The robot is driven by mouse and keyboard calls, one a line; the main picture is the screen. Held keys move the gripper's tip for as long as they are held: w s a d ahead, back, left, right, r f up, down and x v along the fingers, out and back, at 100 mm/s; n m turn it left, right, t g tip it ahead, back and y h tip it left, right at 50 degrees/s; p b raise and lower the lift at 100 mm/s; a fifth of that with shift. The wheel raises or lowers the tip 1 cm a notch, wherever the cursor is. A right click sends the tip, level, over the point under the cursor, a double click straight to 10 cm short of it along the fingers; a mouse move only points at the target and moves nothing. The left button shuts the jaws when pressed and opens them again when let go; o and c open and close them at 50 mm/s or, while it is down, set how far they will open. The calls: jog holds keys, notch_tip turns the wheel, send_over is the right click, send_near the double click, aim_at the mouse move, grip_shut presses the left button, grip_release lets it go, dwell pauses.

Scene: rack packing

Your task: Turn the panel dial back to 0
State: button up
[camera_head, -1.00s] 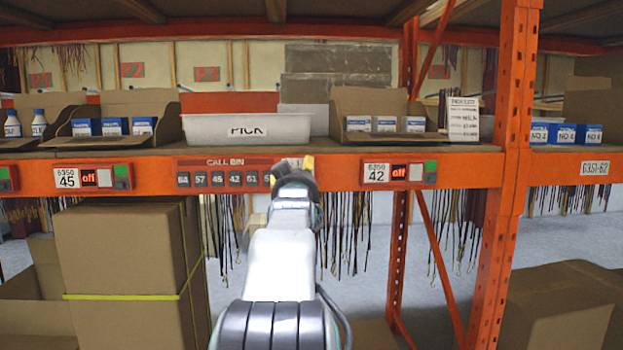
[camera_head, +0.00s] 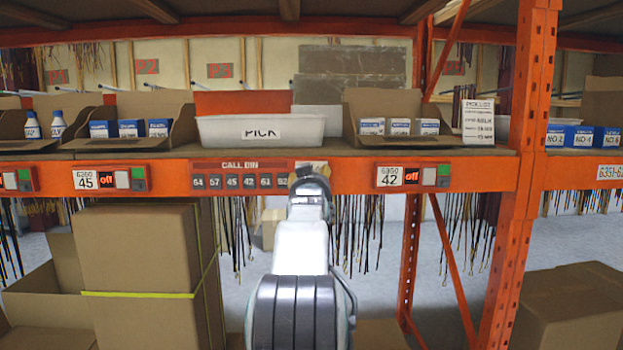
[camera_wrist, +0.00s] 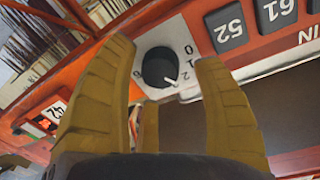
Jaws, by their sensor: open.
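The black panel dial (camera_wrist: 157,66) sits on a white plate with printed numbers, 0 at its upper right and 2 at its lower right. Its white pointer mark points to the lower right, near the 2. My gripper (camera_wrist: 164,54) is open, with its yellow fingers spread on either side of the dial in the wrist view. I cannot tell whether a finger touches it. In the head view my gripper (camera_head: 309,180) is in front of the right end of the orange call bin panel (camera_head: 240,166) and hides the dial.
Dark number buttons, 52 (camera_wrist: 227,27) and 61, lie beside the dial. Above the panel, a shelf holds a white PICK bin (camera_head: 230,130) and boxes of small cartons (camera_head: 400,127). A label unit marked 42 (camera_head: 390,176) is to the right. Cords hang below the beam.

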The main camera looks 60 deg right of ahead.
jog(key=shift+w+d, duration=0.2)
jog(key=shift+d, duration=0.2)
jog(key=shift+c, duration=0.3)
jog(key=c, duration=1.2)
jog(key=shift+o, duration=0.2)
jog(key=shift+n+b, duration=0.3)
jog(key=shift+b, duration=0.1)
jog(key=n+b, duration=0.3)
jog(key=n, duration=0.3)
jog(key=shift+a+r+n+h, duration=0.1)
jog(key=shift+n+h, duration=0.2)
jog(key=shift+w+n+t, duration=0.1)
jog(key=shift+n+t, duration=0.2)
jog(key=shift+t, duration=0.1)
